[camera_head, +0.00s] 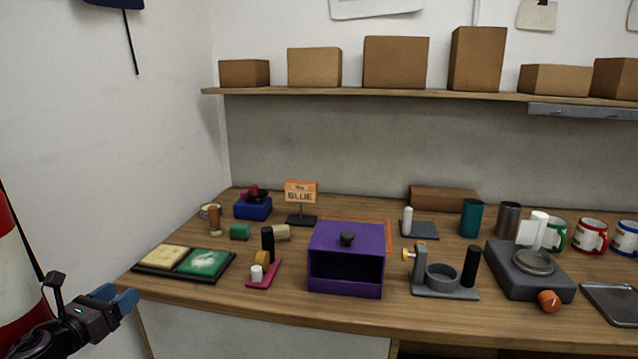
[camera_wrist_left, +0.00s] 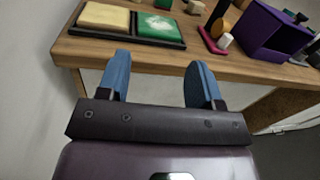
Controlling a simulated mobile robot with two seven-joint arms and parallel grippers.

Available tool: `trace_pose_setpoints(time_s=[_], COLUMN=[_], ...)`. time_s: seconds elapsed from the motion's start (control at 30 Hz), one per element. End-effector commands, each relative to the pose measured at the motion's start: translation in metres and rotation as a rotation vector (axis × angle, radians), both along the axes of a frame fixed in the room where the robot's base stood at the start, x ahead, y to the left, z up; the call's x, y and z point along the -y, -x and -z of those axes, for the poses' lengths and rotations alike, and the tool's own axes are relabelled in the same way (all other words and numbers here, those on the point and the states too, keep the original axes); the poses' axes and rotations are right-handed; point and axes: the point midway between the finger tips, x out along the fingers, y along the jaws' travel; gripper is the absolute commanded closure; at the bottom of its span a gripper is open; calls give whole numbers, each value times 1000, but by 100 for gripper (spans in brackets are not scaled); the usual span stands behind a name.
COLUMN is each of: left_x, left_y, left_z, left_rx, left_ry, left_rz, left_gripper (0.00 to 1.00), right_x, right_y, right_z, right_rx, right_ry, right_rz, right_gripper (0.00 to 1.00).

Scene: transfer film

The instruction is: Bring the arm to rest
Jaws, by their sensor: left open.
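My left gripper (camera_head: 88,295) is at the lower left of the head view, in front of the table's left front edge. In the left wrist view its two blue fingers (camera_wrist_left: 160,80) stand apart with nothing between them. The gripper is open, empty and clear of the wooden table (camera_head: 200,297). My right gripper is in neither view.
A black tray (camera_head: 223,268) with a cream and a green pad lies closest to the gripper, at the table's left. A purple box (camera_head: 345,283), a magenta stand (camera_head: 263,276) and grey devices (camera_head: 445,292) stand farther right. A red and white object (camera_head: 14,265) is at the left edge.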

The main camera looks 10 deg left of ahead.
Motion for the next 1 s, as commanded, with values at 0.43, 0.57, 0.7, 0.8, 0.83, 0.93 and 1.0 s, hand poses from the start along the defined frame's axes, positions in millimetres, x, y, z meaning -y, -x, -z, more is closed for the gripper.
trace_pose_setpoints(time_s=[0.43, 0.57, 0.7, 0.8, 0.83, 0.93, 1.0], left_x=[15, 36, 70, 97, 106, 133, 152], left_y=[8, 29, 71, 107, 119, 157, 184], left_z=[14, 51, 108, 146, 156, 186, 203], left_rx=[-163, -252, -355, -406, -416, -435, -437], left_ry=[966, 1390, 1897, 2223, 2307, 2553, 2673], left_rz=[-105, -171, -298, -413, -448, -569, -651], left_gripper=[40, 40, 40, 40, 40, 40, 40], right_x=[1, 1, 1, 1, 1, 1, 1], right_y=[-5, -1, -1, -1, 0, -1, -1], right_z=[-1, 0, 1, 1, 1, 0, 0], right_rx=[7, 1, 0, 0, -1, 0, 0], right_ry=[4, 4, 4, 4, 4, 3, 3], right_rz=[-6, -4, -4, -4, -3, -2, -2], right_gripper=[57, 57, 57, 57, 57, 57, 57])
